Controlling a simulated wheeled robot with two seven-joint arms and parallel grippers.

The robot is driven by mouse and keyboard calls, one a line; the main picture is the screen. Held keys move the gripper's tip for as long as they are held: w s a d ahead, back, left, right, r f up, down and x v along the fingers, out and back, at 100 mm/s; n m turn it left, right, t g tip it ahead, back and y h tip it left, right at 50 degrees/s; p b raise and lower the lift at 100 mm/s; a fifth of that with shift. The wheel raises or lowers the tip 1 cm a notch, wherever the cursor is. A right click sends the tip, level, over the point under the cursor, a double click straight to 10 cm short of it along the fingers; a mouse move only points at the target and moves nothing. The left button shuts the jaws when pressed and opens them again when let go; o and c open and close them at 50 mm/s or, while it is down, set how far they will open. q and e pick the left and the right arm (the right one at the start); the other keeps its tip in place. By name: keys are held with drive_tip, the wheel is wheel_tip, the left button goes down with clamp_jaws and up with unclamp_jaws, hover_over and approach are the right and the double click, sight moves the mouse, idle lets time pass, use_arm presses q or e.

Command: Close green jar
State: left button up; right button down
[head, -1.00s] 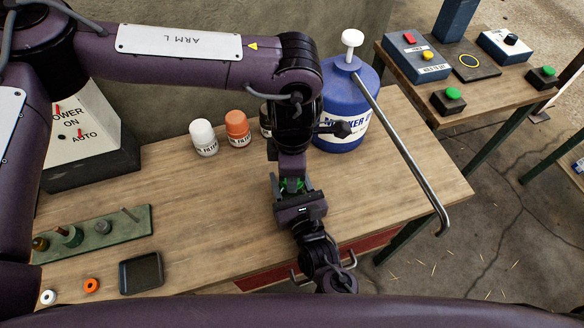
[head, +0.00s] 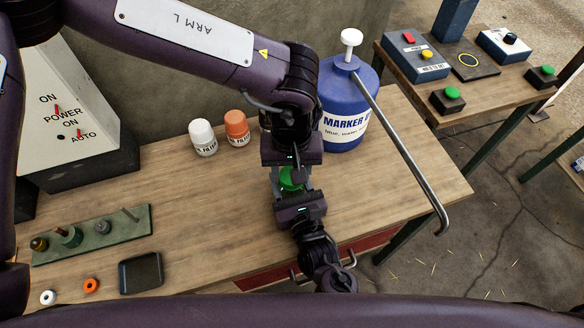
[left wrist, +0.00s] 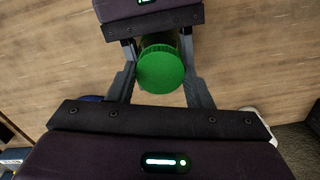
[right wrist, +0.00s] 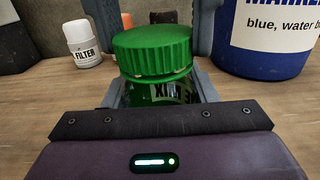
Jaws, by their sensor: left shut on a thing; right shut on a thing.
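The green jar (right wrist: 160,92) stands upright on the wooden table. Its ribbed green lid (right wrist: 153,50) sits on top; I cannot tell how tightly it is seated. The lid also shows in the head view (head: 290,179) and from above in the left wrist view (left wrist: 160,70). My left gripper (left wrist: 160,80) comes down from above and is shut on the lid, one finger on each side. My right gripper (head: 291,190) comes from the near side and is shut on the jar's body below the lid. The fingers hide parts of the jar and its label.
A white-capped bottle (head: 202,138) and an orange-capped bottle (head: 237,128) stand left of the jar. A blue marker jug (head: 343,105) with a long spout is close behind right. A green rack (head: 95,235) and dark tray (head: 141,273) lie at left.

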drive_tip(key=shift+f, duration=0.1)
use_arm(q)
drive_tip(key=o, duration=0.9)
drive_tip(key=shift+o, duration=0.2)
drive_tip(key=shift+r, duration=2.3)
drive_tip(key=shift+c, duration=0.5)
